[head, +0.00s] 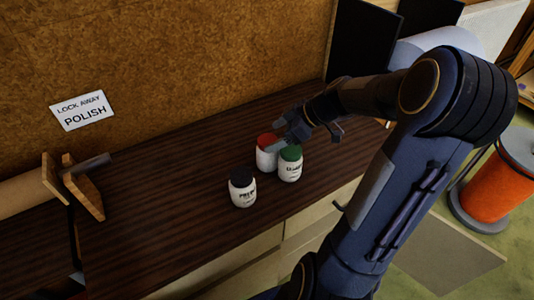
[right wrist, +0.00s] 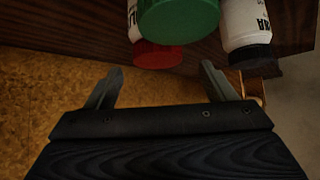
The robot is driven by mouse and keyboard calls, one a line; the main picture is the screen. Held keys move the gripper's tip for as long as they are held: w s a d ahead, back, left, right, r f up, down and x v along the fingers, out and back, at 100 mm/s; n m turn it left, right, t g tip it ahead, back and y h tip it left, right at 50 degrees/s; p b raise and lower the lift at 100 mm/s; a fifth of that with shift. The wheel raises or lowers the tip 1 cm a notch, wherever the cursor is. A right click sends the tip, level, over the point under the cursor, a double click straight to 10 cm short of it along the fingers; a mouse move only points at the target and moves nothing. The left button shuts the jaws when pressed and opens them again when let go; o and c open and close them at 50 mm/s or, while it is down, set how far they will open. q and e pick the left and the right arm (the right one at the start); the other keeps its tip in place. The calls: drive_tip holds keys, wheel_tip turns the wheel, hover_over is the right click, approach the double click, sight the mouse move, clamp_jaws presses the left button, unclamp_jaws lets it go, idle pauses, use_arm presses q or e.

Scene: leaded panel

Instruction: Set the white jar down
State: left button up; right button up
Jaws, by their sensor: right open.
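Three white jars stand upright, close together on the dark wooden top (head: 150,225): one with a black lid (head: 242,188), one with a red lid (head: 265,152), and one with a green lid (head: 290,164). My right gripper (head: 285,138) is open by the red and green lids and partly hides the red-lidded jar. In the right wrist view the open fingers (right wrist: 160,85) have nothing between them. The red lid (right wrist: 155,55), the green lid (right wrist: 180,18) and the black lid (right wrist: 250,55) lie beyond the fingertips. My left gripper is out of view.
A sign reading "LOCK AWAY POLISH" (head: 83,110) is on the brown back wall. A wooden holder with a dark handle (head: 85,185) is at the left. Dark panels (head: 362,40) stand at the back right. An orange spool (head: 500,185) is on the floor. The top left of the jars is clear.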

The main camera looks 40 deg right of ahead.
sight(269, 140)
drive_tip(key=x, duration=0.4)
drive_tip(key=shift+d+f, duration=0.1)
drive_tip(key=shift+f, duration=0.2)
drive_tip(key=shift+c, duration=0.4)
drive_tip(key=c, duration=1.3)
